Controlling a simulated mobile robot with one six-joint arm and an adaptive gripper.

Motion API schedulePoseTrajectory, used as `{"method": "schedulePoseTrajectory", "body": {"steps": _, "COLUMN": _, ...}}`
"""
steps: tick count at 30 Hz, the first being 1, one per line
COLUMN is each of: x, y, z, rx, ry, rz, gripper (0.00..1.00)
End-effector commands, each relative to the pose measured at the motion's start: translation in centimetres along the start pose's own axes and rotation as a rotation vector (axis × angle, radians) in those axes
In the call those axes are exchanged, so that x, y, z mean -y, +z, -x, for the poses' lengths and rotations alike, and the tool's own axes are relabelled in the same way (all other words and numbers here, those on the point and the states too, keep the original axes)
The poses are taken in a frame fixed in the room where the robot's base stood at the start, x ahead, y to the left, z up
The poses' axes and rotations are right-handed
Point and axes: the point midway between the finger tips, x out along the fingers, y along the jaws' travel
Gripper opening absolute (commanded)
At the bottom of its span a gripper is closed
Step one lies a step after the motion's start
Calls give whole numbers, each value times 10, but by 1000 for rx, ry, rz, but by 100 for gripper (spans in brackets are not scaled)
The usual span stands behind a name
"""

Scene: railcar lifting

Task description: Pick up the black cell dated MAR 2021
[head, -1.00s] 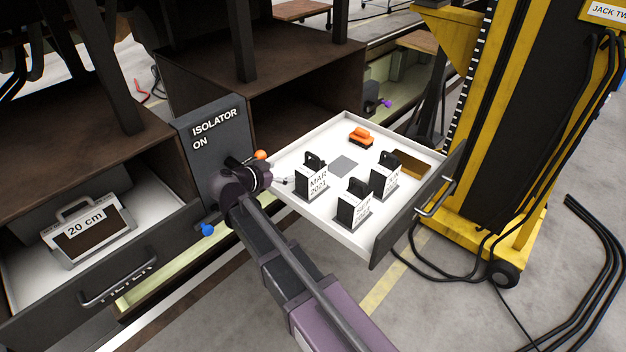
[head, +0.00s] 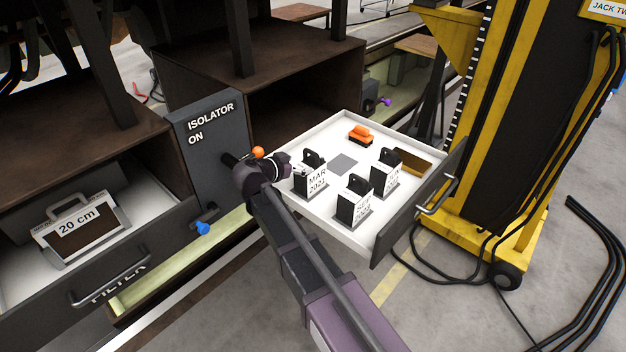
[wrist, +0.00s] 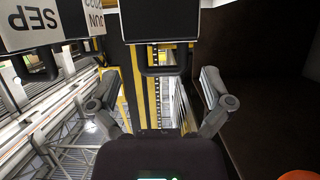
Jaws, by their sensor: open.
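The black cell labelled MAR 2021 (head: 314,181) stands upright at the near-left side of the open white drawer (head: 346,122), its label facing front. My gripper (head: 298,170) is at the cell's upper left, close to its top; I cannot tell whether they touch. In the wrist view the fingers of my gripper (wrist: 155,92) are spread and empty. A black cell body with a loop handle (wrist: 162,62) shows upside down ahead between them, its label mostly cut off by the top edge.
A SEP-labelled cell (head: 353,206) and another black cell (head: 384,178) stand close by to the right. An orange-topped item (head: 361,134), a grey patch (head: 344,164) and a brown block (head: 411,162) are in the drawer.

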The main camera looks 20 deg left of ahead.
Motion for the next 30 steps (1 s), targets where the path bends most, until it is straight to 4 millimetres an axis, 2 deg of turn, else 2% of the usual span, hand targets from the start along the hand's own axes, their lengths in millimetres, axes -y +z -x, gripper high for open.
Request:
{"method": "schedulePoseTrajectory", "body": {"steps": 11, "x": 0, "y": 0, "z": -3, "rx": 0, "ry": 0, "rz": 0, "gripper": 100}}
{"method": "schedulePoseTrajectory", "body": {"steps": 24, "x": 2, "y": 2, "z": -46, "rx": 1, "ry": 1, "rz": 0, "gripper": 100}}
{"method": "schedulePoseTrajectory", "body": {"steps": 30, "x": 2, "y": 1, "z": -51, "rx": 1, "ry": -1, "rz": 0, "gripper": 100}}
